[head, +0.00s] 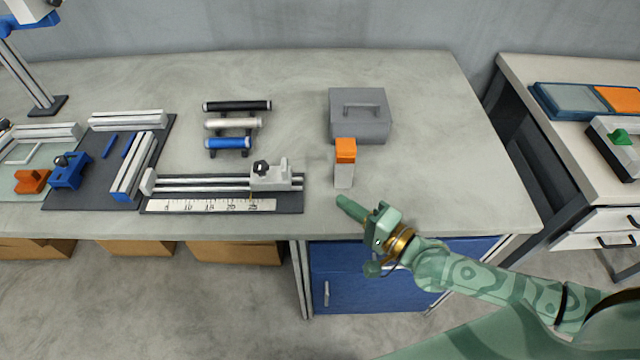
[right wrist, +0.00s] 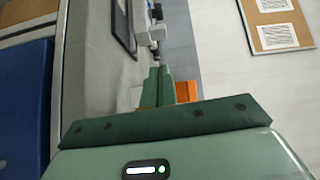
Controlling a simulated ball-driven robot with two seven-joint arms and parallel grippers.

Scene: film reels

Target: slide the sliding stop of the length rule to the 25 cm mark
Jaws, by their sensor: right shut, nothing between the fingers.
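The length rule (head: 215,205) lies near the front edge of the table on a dark base. My right gripper (head: 343,203) is shut and empty, to the right of the rule at the table's front edge. Its closed fingers also show in the right wrist view (right wrist: 160,85). My left gripper is not in view.
Several rollers (head: 237,106) lie behind the rule. A dark mat with a blue clamp (head: 69,171) is at left.

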